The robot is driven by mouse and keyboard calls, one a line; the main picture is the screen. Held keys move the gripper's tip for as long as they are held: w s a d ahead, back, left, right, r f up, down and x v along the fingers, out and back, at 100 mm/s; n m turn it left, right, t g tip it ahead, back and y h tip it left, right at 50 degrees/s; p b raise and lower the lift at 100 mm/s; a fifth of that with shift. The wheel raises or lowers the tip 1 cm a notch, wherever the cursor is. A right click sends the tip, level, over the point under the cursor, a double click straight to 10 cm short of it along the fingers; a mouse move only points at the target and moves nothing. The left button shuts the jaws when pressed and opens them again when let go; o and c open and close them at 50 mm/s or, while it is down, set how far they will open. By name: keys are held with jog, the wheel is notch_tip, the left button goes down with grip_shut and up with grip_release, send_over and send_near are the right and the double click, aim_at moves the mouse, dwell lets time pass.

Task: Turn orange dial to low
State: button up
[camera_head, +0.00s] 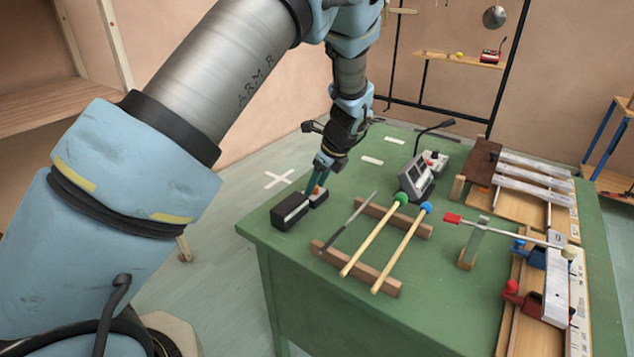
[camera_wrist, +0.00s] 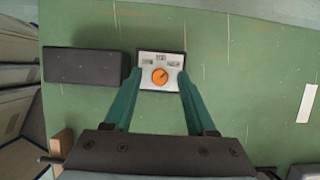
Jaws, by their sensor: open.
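The orange dial (camera_wrist: 159,76) sits on a small pale control box (camera_wrist: 147,58) with a dark edge, seen from above in the wrist view. Small labels sit along the box's upper part, too small to read. The dial's pointer mark seems to face up and right. My gripper (camera_wrist: 158,75) is open, with its two green fingers on either side of the box and the dial between their tips. In the head view my gripper (camera_head: 319,180) points down at the box (camera_head: 318,197), and a bit of the orange dial (camera_head: 316,190) shows. Contact cannot be told.
A black block (camera_wrist: 83,66) lies just left of the box. In the head view, mallets (camera_head: 376,235) rest on wooden bars (camera_head: 355,268) to the right. A grey device (camera_head: 417,176) stands behind them. The green table (camera_head: 285,238) ends close in front.

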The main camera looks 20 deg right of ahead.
grip_shut()
dwell(0.4)
